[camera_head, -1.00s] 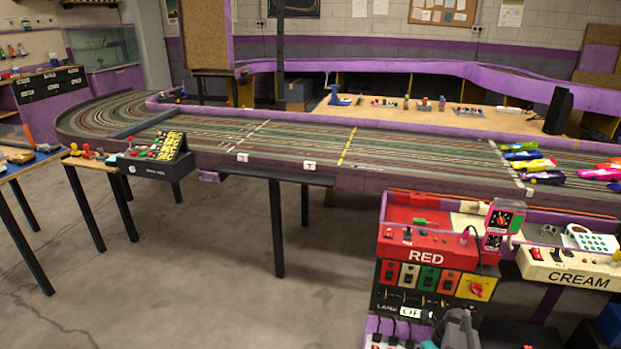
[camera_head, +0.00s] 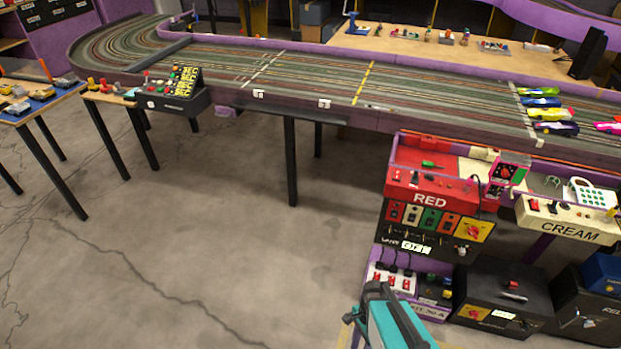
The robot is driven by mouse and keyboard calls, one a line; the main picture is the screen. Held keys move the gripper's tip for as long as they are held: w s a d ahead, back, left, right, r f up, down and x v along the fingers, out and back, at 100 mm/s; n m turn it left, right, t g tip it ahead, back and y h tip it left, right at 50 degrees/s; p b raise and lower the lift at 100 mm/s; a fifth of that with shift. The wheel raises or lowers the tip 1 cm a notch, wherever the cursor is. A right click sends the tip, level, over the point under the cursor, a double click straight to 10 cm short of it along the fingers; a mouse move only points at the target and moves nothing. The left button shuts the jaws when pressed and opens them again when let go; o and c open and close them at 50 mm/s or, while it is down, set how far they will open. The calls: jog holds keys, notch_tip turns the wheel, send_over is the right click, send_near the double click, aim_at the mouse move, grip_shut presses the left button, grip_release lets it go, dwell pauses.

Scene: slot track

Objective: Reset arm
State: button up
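A teal and dark grey part (camera_head: 390,318), which looks like part of my arm, shows at the bottom edge in the head view, in front of the red control station. I cannot make out any gripper fingers on it. My gripper's fingertips do not show, nor does anything held.
The slot track (camera_head: 300,72) runs across the back, with several toy cars (camera_head: 548,112) at its right. The red control panel (camera_head: 430,200) and cream panel (camera_head: 565,222) stand at the right. A black button console (camera_head: 178,97) sits at the track's front edge. The concrete floor at centre-left is clear.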

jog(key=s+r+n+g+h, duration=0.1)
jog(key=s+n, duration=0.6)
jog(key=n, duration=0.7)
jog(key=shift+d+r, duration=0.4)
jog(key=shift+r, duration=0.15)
